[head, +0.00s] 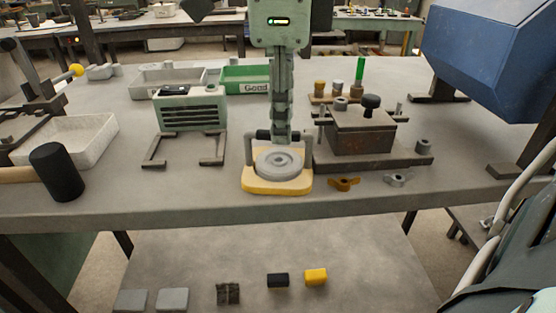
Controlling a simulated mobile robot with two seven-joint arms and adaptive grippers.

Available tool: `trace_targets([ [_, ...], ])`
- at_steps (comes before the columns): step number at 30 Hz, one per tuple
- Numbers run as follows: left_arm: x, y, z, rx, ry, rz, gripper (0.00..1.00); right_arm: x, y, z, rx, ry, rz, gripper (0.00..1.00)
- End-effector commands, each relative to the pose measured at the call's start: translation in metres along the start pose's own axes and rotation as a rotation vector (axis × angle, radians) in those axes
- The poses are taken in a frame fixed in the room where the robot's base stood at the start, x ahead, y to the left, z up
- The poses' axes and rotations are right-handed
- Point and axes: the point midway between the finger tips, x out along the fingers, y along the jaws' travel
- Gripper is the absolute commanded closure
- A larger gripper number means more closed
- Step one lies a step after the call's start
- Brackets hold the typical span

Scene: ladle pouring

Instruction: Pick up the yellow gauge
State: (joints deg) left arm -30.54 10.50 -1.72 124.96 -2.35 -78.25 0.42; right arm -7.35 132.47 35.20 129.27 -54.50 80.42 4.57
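A small yellow block (316,277) lies on the low shelf below the bench, beside a black block (278,280). A yellow base (277,188) with a round grey disc (279,160) sits at the bench's front edge under a green column. Neither is held. Part of my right arm (520,265) seems to show at the lower right, well apart from both; its fingertips cannot be made out. My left gripper is out of view.
The green column with a lit display (279,21) rises mid-bench. A rusty box (360,133) stands right of it, with two wing nuts in front. A grey-green slotted unit (190,113), a white tray (75,140) and a black-headed mallet (57,171) stand left. Grey pads lie on the low shelf.

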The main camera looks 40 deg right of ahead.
Motion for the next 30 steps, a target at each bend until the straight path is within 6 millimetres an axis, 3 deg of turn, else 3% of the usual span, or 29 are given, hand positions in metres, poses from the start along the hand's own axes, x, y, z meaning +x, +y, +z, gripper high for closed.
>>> trace_targets([
  [6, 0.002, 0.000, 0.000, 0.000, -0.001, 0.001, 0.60, 0.033, 0.004, -0.002, 0.000, 0.001, 0.004, 0.67],
  [15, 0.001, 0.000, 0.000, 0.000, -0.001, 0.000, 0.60, 0.039, 0.003, -0.001, 0.001, -0.001, 0.001, 0.67],
  [24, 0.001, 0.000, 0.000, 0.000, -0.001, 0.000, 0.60, 0.039, 0.003, -0.001, 0.001, -0.001, 0.001, 1.00],
  [30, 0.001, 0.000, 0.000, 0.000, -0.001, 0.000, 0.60, 0.039, 0.003, -0.001, 0.001, -0.001, 0.001, 1.00],
])
